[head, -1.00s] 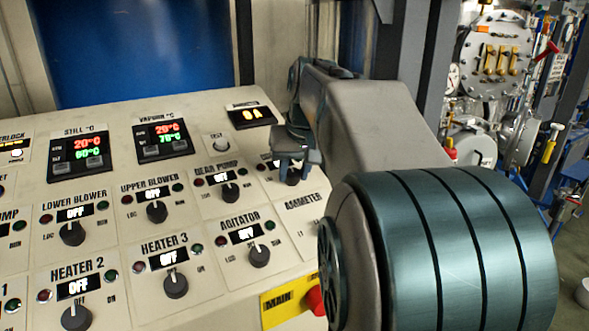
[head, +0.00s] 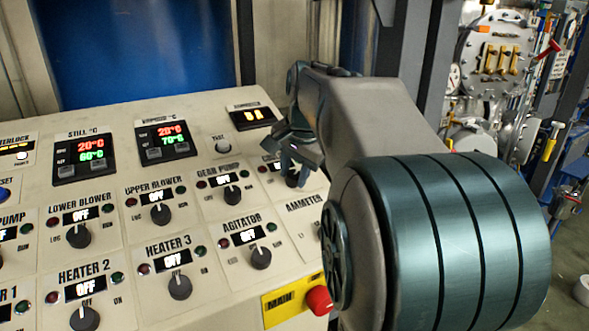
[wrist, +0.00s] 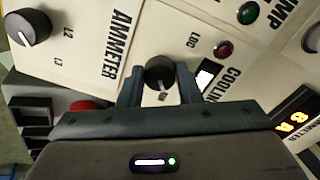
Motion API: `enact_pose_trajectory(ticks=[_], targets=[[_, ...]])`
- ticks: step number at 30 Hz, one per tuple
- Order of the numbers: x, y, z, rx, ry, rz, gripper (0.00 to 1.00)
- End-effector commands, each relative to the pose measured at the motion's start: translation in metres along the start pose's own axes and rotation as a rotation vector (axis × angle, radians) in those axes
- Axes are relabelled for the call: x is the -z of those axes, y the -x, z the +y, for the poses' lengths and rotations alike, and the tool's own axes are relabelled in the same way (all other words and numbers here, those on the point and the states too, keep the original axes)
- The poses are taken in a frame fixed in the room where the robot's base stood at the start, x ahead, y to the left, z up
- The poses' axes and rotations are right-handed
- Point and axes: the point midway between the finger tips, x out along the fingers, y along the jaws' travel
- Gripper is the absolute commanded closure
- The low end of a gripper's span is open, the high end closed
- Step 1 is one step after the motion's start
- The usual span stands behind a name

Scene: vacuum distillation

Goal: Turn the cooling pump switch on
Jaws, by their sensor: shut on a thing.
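The cooling pump switch is a black round knob (wrist: 159,72) on the cream panel, under a partly hidden label starting "COOLIN". My gripper (wrist: 160,86) is shut on this knob, one finger on each side. The knob's pale pointer mark faces the gripper's palm. In the head view my gripper (head: 294,160) is tilted at the panel's upper right and covers most of the knob (head: 292,180).
The gear pump knob (head: 232,194) is left of my gripper, and the agitator knob (head: 260,257) is below left. The ammeter display (head: 250,116) is above. A red button (head: 319,300) on a yellow plate is at the panel's lower edge. Several other knobs show OFF.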

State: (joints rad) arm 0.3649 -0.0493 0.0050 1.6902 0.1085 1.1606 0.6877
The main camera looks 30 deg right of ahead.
Motion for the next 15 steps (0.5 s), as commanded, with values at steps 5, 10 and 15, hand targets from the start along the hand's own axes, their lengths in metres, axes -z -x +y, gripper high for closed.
enact_pose_trajectory(ticks=[5,10,15], targets=[[0.0012,0.0018,-0.0010,0.001,-0.087,0.001,0.91],[0.0014,0.0016,-0.0010,0.000,-0.136,-0.001,0.91],[0.0015,0.0015,-0.0009,-0.001,-0.156,-0.001,0.91]])
